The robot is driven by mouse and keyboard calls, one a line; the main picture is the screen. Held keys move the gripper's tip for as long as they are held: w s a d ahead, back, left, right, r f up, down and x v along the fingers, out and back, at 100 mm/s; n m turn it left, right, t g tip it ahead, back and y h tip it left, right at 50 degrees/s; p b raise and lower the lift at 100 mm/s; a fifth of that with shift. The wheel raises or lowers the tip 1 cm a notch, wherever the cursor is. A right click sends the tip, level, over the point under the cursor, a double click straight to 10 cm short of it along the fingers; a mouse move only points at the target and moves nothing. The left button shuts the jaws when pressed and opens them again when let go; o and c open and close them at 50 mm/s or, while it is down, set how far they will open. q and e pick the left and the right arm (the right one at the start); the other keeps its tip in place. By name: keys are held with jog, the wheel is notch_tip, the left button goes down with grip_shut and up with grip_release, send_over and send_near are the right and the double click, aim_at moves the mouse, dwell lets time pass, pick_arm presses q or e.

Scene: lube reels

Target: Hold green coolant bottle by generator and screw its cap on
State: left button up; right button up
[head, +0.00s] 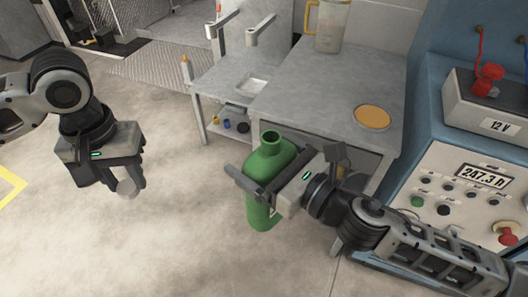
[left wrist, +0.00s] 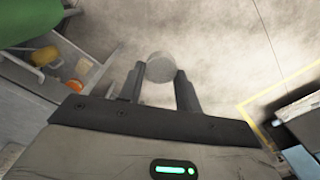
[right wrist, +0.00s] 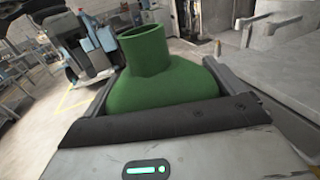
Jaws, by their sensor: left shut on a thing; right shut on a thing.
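The green coolant bottle (head: 266,163) is upright with its neck open and uncapped. My right gripper (head: 255,184) is shut on its body, and the bottle fills the jaws in the right wrist view (right wrist: 160,85). My left gripper (head: 122,180) is shut on a small grey round cap (head: 127,188), which hangs below the fingers. The cap also shows between the fingertips in the left wrist view (left wrist: 159,67). The left gripper is well to the left of the bottle, apart from it.
A 12 V battery (head: 490,110) sits on the generator. Open floor lies between my grippers.

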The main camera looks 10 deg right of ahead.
pick_arm(q)
jog(key=d+r+m, duration=0.2)
jog(key=d+r, duration=0.6)
jog(key=d, duration=0.4)
jog(key=d+r+m, duration=0.2)
jog(key=d+r, duration=0.6)
jog(key=d, duration=0.5)
jog(key=shift+w, duration=0.1)
jog(key=shift+f, duration=2.05)
jog(key=shift+f, duration=0.85)
jog(key=shift+f, duration=0.55)
